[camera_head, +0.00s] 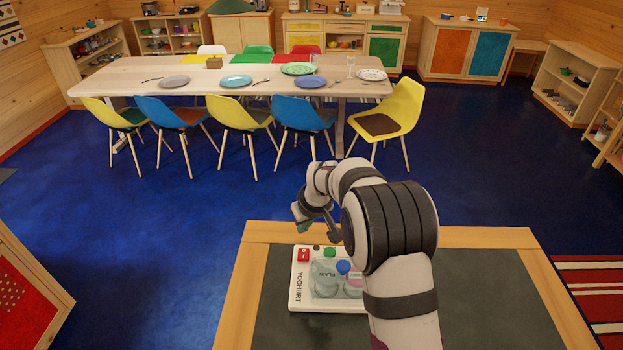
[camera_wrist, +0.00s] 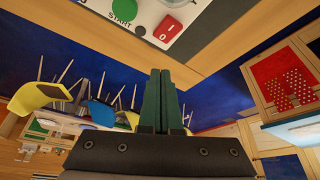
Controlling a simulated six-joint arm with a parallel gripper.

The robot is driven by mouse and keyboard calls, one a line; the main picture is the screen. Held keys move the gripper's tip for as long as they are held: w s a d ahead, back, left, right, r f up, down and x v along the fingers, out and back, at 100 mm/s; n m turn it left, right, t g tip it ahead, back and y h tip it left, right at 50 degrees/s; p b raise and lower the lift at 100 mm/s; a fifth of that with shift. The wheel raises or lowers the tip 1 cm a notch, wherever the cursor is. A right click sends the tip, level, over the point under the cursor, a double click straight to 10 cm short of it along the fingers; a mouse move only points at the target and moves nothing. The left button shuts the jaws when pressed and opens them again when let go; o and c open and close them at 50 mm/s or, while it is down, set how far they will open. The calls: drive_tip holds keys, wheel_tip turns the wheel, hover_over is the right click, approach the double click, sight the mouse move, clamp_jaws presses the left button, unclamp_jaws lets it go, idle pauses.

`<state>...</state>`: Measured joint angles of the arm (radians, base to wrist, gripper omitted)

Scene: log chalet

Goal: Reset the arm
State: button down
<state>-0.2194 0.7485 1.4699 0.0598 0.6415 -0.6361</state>
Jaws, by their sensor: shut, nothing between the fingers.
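My arm bends over the near table, and my gripper (camera_head: 304,228) hangs above the far left part of it, near the yoghurt maker. In the wrist view my gripper (camera_wrist: 161,74) shows two dark green fingers side by side, closed together with nothing between them. The white yoghurt maker (camera_head: 298,289) lies on the table's dark top. It has a red switch (camera_head: 303,255), a green button (camera_head: 330,252) and jars under a clear cover. My arm hides its right side. The wrist view shows its red switch (camera_wrist: 168,26) and green start button (camera_wrist: 124,9), apart from the fingers.
The near table has a wooden rim (camera_head: 240,290) and a dark top (camera_head: 490,310), clear at right. Beyond the blue floor (camera_head: 250,200) stands a long dining table (camera_head: 130,78) with plates and coloured chairs. A red-panelled cabinet (camera_head: 25,310) is at the left.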

drive_tip(key=s+d+r+m+g, duration=0.1)
drive_tip(key=s+d+r+m, duration=0.15)
drive_tip(key=s+r, duration=0.35)
drive_tip(key=s+d+r+m+g, duration=0.15)
drive_tip(key=s+d+r, duration=0.25)
drive_tip(key=s, duration=0.4)
drive_tip(key=s+d+m+g, duration=0.1)
drive_tip(key=s+d+m, duration=0.1)
drive_tip(key=s, duration=1.1)
drive_tip(key=s+d+r+m, duration=0.1)
drive_tip(key=s+m, duration=0.4)
drive_tip(key=s, duration=0.8)
drive_tip(key=shift+s+d+m+g, duration=0.2)
drive_tip(key=shift+d+m+g, duration=0.15)
drive_tip(key=shift+d, duration=0.5)
